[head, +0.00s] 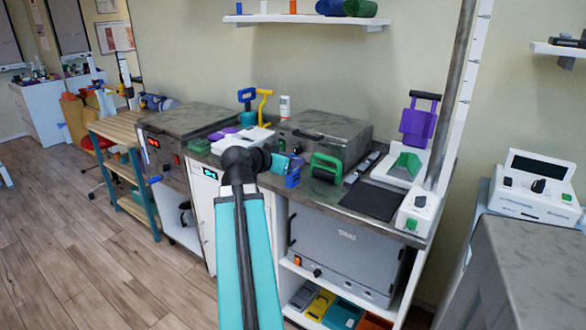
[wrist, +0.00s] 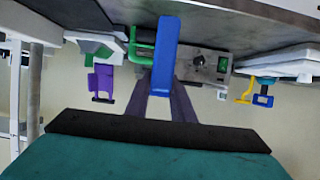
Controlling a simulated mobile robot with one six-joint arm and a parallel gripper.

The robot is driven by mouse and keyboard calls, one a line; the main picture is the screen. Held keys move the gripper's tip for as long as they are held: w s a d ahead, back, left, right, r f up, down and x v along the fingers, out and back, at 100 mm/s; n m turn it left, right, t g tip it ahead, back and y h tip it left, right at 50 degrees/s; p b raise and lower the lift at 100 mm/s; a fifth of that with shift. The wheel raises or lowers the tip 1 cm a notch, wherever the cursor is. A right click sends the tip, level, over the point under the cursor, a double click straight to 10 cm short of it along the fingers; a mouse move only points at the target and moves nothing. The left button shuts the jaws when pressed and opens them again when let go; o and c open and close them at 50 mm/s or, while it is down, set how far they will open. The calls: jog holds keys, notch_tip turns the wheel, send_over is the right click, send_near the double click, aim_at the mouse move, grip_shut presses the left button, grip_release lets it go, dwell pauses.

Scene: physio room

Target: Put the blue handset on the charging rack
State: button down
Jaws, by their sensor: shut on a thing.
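My gripper (head: 282,168) is shut on the blue handset (head: 293,175), at the front edge of the counter. In the wrist view the handset (wrist: 167,55) stands out lengthwise between the dark fingers (wrist: 164,104), covering part of the view behind it. No rack is clearly marked as the charging rack. A white base with a green sloped top (head: 404,166) stands on the right of the counter, with a purple handset-like piece (head: 418,124) upright behind it. Another white unit (head: 242,139) lies left of my gripper, partly hidden by my arm.
A green handle (head: 325,168) stands just right of the handset, before a grey metal box (head: 322,138). A dark mat (head: 372,200) lies bare on the counter. A white box (head: 415,215) and a pole (head: 455,90) stand at the right. Blue and yellow handled tools (head: 264,106) stand behind.

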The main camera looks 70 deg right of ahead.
jog(key=shift+s+a+b, duration=0.2)
jog(key=shift+a+b, duration=0.45)
jog(key=shift+b, duration=1.4)
jog(key=shift+w, duration=0.1)
jog(key=w+a+f+n+t+y, duration=0.15)
jog(key=w+a+n+t, duration=0.4)
jog(key=w, duration=0.75)
jog(key=w+a+f+n+t+y, duration=0.1)
jog(key=w+a+f+n+t, duration=0.15)
jog(key=w+a, duration=0.85)
jog(key=w+a+f+n+t+y, duration=0.1)
jog(key=w+a+f+n+t, duration=0.3)
jog(key=w, duration=1.1)
jog(key=w+a+n+t+y, duration=0.1)
jog(key=w+a+n+y, duration=0.2)
jog(key=a, duration=1.1)
jog(key=w+a+f+n+t+y, duration=0.1)
jog(key=w+a+n+t+y, duration=0.1)
jog(key=w+a, duration=0.6)
jog(key=w+a+n+t+y, duration=0.2)
jog(key=w+a+n+y, duration=0.2)
jog(key=a, duration=1.7)
jog(key=shift+w+a+f+y, duration=0.15)
jog(key=shift+w+f+y, duration=0.15)
jog(key=shift+w, duration=0.5)
